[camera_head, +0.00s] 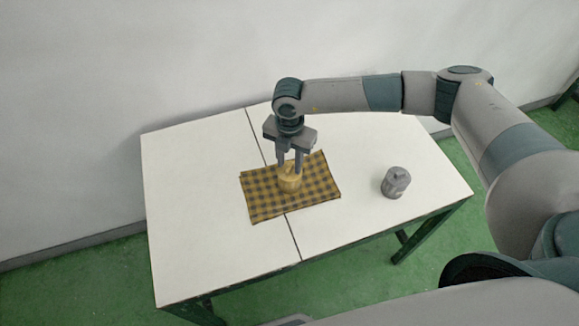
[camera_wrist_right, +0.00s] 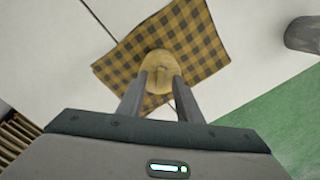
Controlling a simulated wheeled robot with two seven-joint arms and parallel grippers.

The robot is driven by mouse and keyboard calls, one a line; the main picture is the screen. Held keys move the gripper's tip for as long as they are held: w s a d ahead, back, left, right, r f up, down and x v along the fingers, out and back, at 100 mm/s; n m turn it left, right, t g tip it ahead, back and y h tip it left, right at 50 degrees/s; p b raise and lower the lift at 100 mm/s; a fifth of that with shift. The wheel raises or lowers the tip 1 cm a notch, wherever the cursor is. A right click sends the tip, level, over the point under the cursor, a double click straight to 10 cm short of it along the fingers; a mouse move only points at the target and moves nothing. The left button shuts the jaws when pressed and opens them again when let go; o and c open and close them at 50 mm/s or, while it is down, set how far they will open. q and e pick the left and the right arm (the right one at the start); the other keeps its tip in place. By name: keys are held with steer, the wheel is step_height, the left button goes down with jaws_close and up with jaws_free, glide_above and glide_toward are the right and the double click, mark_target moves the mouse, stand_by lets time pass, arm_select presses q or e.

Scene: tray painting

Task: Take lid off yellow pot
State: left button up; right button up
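The yellow pot (camera_head: 290,184) stands upright on a yellow and dark checked cloth (camera_head: 259,208) near the middle of the table. Its round yellow lid (camera_wrist_right: 160,64) is on top and fills the space ahead of the fingers in the right wrist view. My right gripper (camera_head: 290,170) points down over the pot, with its fingertips at lid height. Its two fingers are spread, with a visible gap between them. The fingers partly hide the lid's top, and I cannot tell whether they touch it. My left gripper is not in view.
A grey lidded pot (camera_head: 396,183) stands on the right part of the white table (camera_head: 200,240), also at the right edge of the wrist view (camera_wrist_right: 303,34). The table has a dark seam across it. Its left part is clear. A wall stands behind.

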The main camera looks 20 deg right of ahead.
steer(key=shift+f, duration=0.25)
jaws_close()
steer(key=shift+r, duration=0.15)
